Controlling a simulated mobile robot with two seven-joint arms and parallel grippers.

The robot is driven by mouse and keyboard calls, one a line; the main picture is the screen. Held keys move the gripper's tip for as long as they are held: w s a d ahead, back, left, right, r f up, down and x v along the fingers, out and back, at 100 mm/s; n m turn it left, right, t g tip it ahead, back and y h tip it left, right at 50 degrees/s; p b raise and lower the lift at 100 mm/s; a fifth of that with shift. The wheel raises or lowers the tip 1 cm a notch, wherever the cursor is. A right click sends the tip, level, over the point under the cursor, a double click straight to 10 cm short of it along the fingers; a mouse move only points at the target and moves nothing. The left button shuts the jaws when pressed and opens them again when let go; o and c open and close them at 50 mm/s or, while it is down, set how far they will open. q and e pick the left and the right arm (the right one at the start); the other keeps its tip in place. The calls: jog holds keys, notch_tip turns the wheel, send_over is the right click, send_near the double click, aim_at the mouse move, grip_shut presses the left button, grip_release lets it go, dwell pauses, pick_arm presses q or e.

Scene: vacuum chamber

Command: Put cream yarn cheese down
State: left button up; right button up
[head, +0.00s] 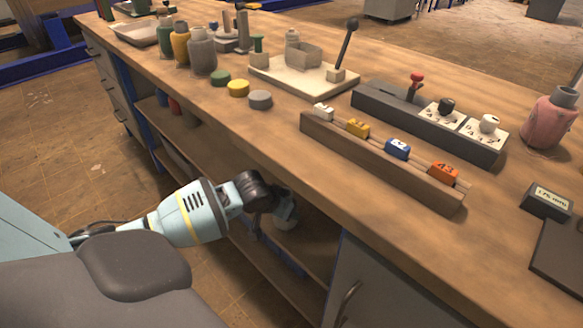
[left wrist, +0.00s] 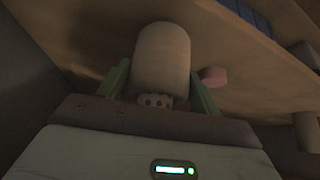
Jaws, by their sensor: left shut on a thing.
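The cream yarn cheese (left wrist: 161,58) is a pale, blunt cylinder between the two green fingers of my left gripper (left wrist: 160,90) in the left wrist view. The gripper is shut on it. In the head view my left gripper (head: 285,207) reaches into the open shelf space under the bench top. I cannot tell whether the cheese touches the shelf. My right gripper is not in view.
The wooden bench top (head: 290,135) overhangs the shelf space, with a grey cabinet door (head: 375,290) to its right. A pinkish object (left wrist: 213,76) is beside the cheese in the left wrist view. Bottles, a lever board and a rack of coloured blocks (head: 380,165) stand on top.

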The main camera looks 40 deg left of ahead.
pick_arm(q)
jog(key=shift+w, duration=0.15)
jog(key=w, duration=0.1)
jog(key=w+b, duration=0.1)
jog(key=w, duration=0.1)
jog(key=shift+w+a, duration=0.25)
jog(key=shift+w, duration=0.15)
jog(key=shift+f+b, duration=0.3)
jog(key=shift+b, duration=0.1)
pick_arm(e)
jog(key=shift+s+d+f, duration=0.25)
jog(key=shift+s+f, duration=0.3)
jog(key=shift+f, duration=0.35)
pick_arm(q)
jog(key=shift+f, duration=0.1)
jog(key=o, duration=1.2)
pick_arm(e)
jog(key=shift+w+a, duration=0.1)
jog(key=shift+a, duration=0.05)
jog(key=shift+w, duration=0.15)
